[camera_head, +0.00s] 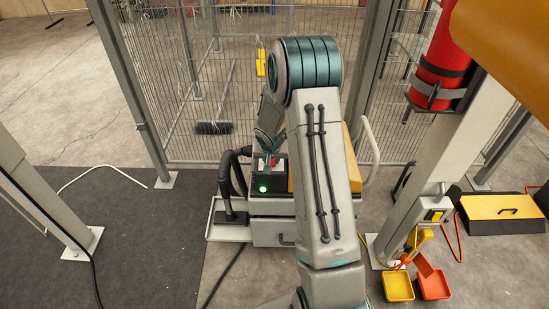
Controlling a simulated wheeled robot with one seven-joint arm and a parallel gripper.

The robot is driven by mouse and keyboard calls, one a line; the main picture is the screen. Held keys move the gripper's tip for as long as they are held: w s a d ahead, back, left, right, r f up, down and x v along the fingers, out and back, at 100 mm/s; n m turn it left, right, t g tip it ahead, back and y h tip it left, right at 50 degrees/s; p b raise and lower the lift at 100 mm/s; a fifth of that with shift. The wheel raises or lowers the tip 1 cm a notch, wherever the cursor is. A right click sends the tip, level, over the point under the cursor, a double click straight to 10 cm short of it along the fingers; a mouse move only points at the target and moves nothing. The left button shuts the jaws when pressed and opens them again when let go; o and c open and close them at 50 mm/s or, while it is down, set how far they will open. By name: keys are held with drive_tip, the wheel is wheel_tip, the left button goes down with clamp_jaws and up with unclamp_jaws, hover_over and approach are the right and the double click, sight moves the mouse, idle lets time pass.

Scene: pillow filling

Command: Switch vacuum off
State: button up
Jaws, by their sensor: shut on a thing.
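The vacuum (272,207) stands on the floor in the middle, a grey box-like machine with a dark control box (280,184) on top. A green light (262,188) glows on the front of that box. A small red switch (273,162) shows on top of it. My gripper (267,158) points down at the switch from above and is shut on it. The fingertips are small here, so the exact contact is hard to see. My arm hides the right part of the vacuum.
A black hose (227,180) rises at the vacuum's left side. A wire mesh fence (200,90) stands behind. A grey post (450,155) with a red extinguisher (440,60) stands right, near yellow (398,287) and orange (431,285) dustpans.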

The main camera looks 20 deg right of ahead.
drive_tip(key=shift+d+r+p, duration=0.1)
drive_tip(key=shift+r+p, duration=0.05)
drive_tip(key=shift+p, duration=0.15)
drive_tip(key=shift+d+r+g+p, duration=0.1)
drive_tip(key=shift+r+g+p, duration=0.15)
drive_tip(key=shift+p, duration=0.95)
drive_tip(key=g+p, duration=0.1)
drive_tip(key=p, duration=0.2)
drive_tip(key=shift+w+y, duration=0.15)
drive_tip(key=shift+y, duration=0.15)
drive_tip(key=shift+w+d+f+g+p, duration=0.15)
drive_tip(key=shift+g+p, duration=0.2)
drive_tip(key=shift+p, duration=0.6)
drive_tip(key=shift+f+g+y+p, duration=0.1)
drive_tip(key=shift+g+y+p, duration=0.2)
drive_tip(key=shift+g, duration=0.1)
drive_tip(key=o, duration=1)
drive_tip(key=shift+d+f, duration=0.1)
drive_tip(key=shift+d, duration=0.05)
drive_tip(key=shift+a, duration=0.2)
drive_tip(key=shift+w, duration=0.1)
